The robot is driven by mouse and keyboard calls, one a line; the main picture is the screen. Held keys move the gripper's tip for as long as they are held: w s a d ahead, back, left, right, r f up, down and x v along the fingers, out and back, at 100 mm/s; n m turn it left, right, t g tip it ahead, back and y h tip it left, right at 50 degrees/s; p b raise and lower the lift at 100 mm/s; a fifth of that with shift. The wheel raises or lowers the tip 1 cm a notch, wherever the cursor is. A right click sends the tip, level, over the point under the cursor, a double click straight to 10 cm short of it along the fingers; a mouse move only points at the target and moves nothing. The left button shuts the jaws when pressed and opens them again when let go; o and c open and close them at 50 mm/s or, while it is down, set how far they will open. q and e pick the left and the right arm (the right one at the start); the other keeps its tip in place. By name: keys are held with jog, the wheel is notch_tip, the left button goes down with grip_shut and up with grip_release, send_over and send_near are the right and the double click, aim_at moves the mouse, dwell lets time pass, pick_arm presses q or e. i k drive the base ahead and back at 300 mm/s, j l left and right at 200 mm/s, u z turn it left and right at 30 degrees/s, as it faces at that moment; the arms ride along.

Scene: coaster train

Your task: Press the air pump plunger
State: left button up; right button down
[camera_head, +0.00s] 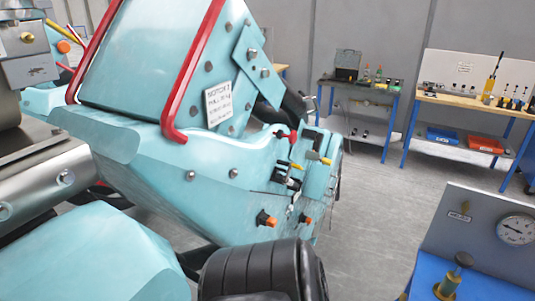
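The bottom of the stand is cut off by the picture edge. Neither my left nor my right gripper shows in this view.
A large teal coaster car (150,150) with red bars and a label fills the left and middle. A black ribbed roller (262,271) is at the bottom. Workbenches with tools (470,100) line the back wall. Grey floor (375,215) is clear between car and pump stand.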

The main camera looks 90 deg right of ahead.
aim_at(464, 260)
jog(key=z, duration=3.9)
